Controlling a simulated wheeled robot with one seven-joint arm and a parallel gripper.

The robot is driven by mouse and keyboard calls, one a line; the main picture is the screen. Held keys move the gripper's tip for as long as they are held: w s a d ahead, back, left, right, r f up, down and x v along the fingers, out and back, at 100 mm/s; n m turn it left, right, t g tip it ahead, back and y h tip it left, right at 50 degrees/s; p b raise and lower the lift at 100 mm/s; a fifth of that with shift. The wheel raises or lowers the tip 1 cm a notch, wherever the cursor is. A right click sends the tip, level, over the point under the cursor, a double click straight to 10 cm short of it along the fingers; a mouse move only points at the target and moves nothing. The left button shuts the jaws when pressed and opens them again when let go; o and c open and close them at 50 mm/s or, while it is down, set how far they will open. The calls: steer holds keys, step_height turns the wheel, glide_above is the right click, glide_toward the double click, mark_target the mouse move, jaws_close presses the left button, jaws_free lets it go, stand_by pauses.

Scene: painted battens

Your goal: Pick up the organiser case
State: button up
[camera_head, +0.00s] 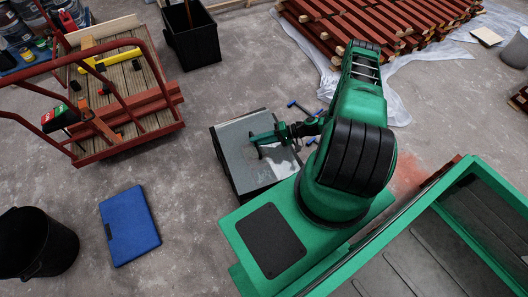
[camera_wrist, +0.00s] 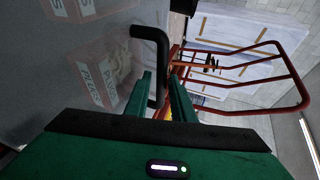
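The organiser case (camera_head: 233,134) is a grey-lidded box with dark sides, on the concrete floor in the middle of the head view. In the wrist view its cloudy lid (camera_wrist: 60,45) shows labelled compartments beneath. A black bar handle (camera_wrist: 151,33) stands out from it. My gripper (camera_head: 258,146) is over the case in the head view. In the wrist view my gripper's green fingers (camera_wrist: 160,84) are apart, with the handle reaching in between them. I see no clear contact between fingers and handle. My arm hides part of the case's right side.
A red-railed cart (camera_head: 135,105) with tools stands to the left. A blue flat case (camera_head: 130,225) and a black bucket (camera_head: 38,245) are at lower left. A black bin (camera_head: 192,38) and stacked red battens (camera_head: 385,20) are behind. Small blue-handled tools (camera_head: 300,107) lie beside the case.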

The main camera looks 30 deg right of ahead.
steer(key=shift+x, duration=0.85)
jaws_close()
steer(key=shift+s+d+f, duration=0.1)
steer(key=shift+d, duration=0.05)
stand_by(0.5)
